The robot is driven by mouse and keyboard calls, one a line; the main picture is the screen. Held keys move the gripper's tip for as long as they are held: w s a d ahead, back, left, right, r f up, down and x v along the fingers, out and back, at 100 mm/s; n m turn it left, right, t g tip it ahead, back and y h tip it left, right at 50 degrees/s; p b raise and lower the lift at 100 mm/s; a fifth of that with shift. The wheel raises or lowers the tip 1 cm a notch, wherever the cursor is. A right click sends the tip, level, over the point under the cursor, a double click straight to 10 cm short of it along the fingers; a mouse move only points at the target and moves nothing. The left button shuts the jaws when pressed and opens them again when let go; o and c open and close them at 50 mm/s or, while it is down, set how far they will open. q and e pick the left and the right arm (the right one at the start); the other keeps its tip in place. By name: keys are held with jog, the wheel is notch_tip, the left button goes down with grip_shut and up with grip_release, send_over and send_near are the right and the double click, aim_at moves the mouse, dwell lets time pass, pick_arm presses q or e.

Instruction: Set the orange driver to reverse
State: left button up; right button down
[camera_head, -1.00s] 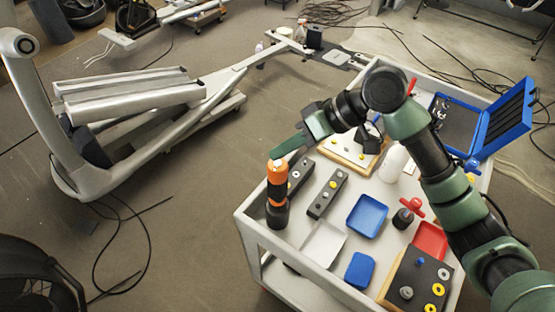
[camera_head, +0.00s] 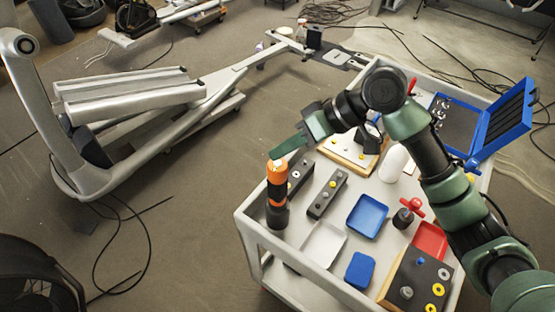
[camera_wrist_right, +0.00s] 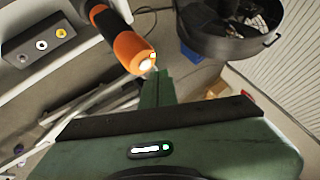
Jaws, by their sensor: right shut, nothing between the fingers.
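The orange driver (camera_head: 277,184) stands upright in a dark holder (camera_head: 277,214) at the left edge of the cart. It has an orange body with a black band and a light-coloured top end. In the right wrist view the driver (camera_wrist_right: 128,46) shows end-on, with a glowing, pale tip. My right gripper (camera_head: 277,155) is shut and empty. Its green fingertips are right at the driver's top end; in the right wrist view the fingertips (camera_wrist_right: 155,76) lie beside the pale tip, and I cannot tell whether they touch. My left gripper is not in view.
The cart top (camera_head: 322,243) holds a blue tray (camera_head: 367,216), a blue block (camera_head: 359,270), a red tray (camera_head: 430,240), dark button boxes (camera_head: 327,193) and a white bottle (camera_head: 393,163). An open blue case (camera_head: 500,120) stands at the back right. A grey exercise machine (camera_head: 130,100) is on the floor to the left.

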jog(key=shift+f, duration=0.2)
jog(key=shift+f, duration=0.25)
jog(key=shift+f, duration=0.25)
dwell(0.4)
jog(key=shift+r, duration=0.1)
jog(key=shift+r+p, duration=0.6)
jog(key=shift+p, duration=0.45)
notch_tip(320, 180, up, 6)
jog(key=p, duration=0.7)
